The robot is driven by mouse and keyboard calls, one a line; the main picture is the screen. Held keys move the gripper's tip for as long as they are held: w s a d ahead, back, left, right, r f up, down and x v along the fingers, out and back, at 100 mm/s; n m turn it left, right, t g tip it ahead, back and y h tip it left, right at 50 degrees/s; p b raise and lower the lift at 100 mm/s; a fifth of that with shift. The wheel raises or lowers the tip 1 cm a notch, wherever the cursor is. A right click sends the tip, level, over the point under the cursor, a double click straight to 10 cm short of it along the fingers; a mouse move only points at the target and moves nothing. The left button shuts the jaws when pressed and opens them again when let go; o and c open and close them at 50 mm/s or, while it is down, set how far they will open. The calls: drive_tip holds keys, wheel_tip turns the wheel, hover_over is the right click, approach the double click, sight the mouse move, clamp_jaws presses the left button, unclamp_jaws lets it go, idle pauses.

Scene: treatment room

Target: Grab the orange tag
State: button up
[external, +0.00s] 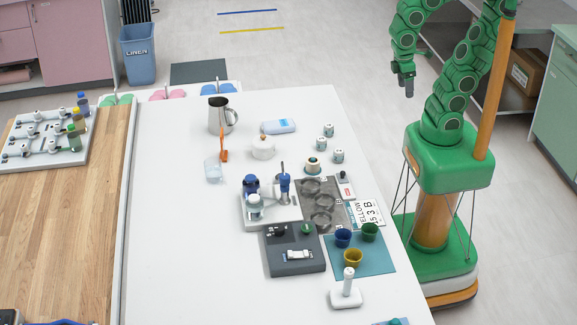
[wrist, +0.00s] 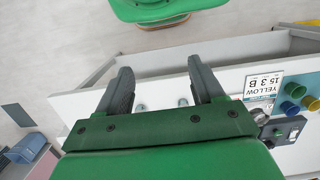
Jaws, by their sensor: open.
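A narrow orange piece, which looks like the orange tag (external: 224,144), stands upright on the white table in the external view. It is between the metal pitcher (external: 218,115) and a clear cup (external: 213,170), left of a white lidded pot (external: 263,148). What holds it up is too small to tell. My gripper (external: 407,91) is open and empty, high up beyond the table's right edge, well apart from the tag. In the wrist view my gripper's two fingers (wrist: 160,80) are spread with nothing between them. I cannot make out the tag in that view.
The white table (external: 165,235) has free room at its left. Small jars (external: 325,130), a blue-and-white packet (external: 278,126), coloured cups (external: 353,257), a dark tray (external: 292,262) and a white card reading YELLOW (external: 365,214) crowd its right side. A wooden counter (external: 65,225) adjoins at left.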

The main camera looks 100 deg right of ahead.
idle(0.4)
drive_tip(key=o, duration=0.5)
drive_tip(key=shift+o, duration=0.2)
